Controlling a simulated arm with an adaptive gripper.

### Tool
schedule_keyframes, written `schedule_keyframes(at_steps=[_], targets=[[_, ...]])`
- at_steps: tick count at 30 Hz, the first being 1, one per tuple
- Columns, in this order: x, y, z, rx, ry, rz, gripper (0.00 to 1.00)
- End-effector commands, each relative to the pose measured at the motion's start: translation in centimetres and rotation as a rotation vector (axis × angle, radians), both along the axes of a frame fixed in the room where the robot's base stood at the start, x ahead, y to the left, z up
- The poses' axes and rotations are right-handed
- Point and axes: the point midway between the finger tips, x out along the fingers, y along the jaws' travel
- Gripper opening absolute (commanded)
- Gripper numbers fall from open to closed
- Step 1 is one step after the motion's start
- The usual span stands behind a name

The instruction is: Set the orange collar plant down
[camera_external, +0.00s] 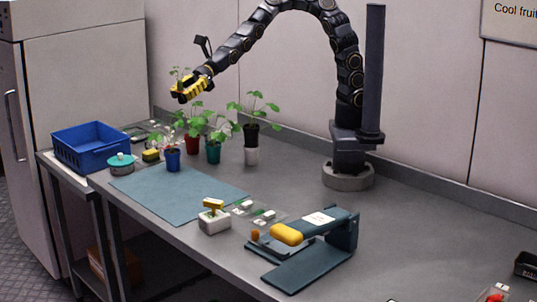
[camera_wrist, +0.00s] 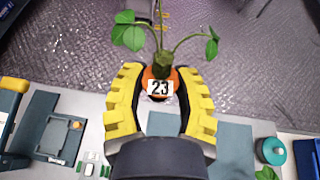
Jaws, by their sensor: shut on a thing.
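My gripper (camera_external: 188,90) is raised above the back left of the table, with yellow fingers. In the wrist view my gripper (camera_wrist: 160,85) is closed around the orange collar plant (camera_wrist: 162,67), which has a white tag reading 23 and green leaves on thin stems. In the external view only a few leaves of the held plant (camera_external: 179,72) show above the fingers; its lower part is hidden. The plant is held well clear of the table.
A blue crate (camera_external: 92,147) is at left. The blue-grey mat (camera_external: 180,192) is mostly clear. A teal device (camera_external: 310,262) stands in front.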

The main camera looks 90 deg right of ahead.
Motion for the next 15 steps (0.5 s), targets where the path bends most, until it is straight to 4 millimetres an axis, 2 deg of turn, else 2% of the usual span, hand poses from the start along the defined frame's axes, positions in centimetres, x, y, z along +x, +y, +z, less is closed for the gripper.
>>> schedule_keyframes(at_steps=[1,3,9,13,15], targets=[[1.1,-2.6,1.1,0.003,-0.005,-0.064,0.01],[2.0,-5.7,2.3,0.003,-0.005,-0.140,0.01],[3.4,-13.2,4.0,0.001,-0.001,-0.310,0.01],[3.8,-17.4,3.9,0.001,0.002,-0.397,0.01],[4.0,-19.3,2.7,0.000,0.008,-0.429,0.01]])
